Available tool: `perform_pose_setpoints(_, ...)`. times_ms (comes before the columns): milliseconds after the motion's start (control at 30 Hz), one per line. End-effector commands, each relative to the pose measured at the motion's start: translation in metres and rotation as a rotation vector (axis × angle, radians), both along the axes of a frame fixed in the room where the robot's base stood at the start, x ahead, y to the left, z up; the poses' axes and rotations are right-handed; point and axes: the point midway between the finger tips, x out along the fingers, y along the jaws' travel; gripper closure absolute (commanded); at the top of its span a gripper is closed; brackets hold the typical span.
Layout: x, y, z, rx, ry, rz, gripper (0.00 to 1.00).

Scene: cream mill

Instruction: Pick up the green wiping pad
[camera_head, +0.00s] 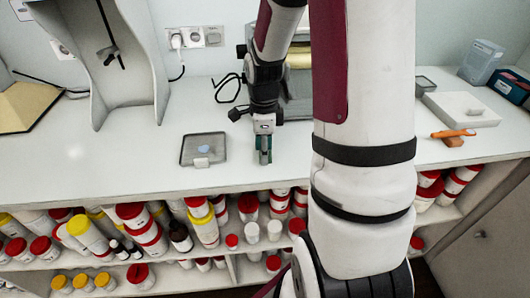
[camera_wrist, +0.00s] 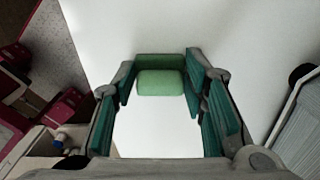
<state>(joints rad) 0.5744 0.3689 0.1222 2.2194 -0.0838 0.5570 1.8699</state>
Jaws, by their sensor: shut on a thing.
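The green wiping pad (camera_wrist: 160,84) shows in the wrist view as a rounded green block between the two teal-lined fingers. My gripper (camera_wrist: 160,90) is shut on it, with one finger at each side of the pad. In the head view my gripper (camera_head: 264,158) points down at the front part of the white counter, right of the grey tray. The pad is hard to tell from the teal fingers there. I cannot tell whether the pad touches the counter.
A dark-rimmed grey tray (camera_head: 186,157) with small pale items lies left of my gripper on the white counter (camera_head: 130,165). A roller machine (camera_head: 297,85) stands behind. An orange-handled tool (camera_head: 453,133) lies at the right. Shelves of jars (camera_head: 150,238) sit below the front edge.

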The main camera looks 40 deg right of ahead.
Motion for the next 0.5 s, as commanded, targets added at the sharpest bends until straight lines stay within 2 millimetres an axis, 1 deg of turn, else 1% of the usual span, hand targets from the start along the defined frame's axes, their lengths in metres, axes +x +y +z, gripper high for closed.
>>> perform_pose_setpoints(133, 0.000, 0.000, 0.003, 0.000, 0.000, 0.000, 0.78)
perform_pose_setpoints(233, 0.000, 0.000, 0.009, -0.001, -0.001, 0.000, 0.78)
perform_pose_setpoints(467, -0.001, 0.000, 0.037, -0.001, -0.002, 0.002, 0.78)
perform_pose_setpoints(500, -0.005, 0.002, 0.040, 0.000, 0.000, 0.002, 0.78)
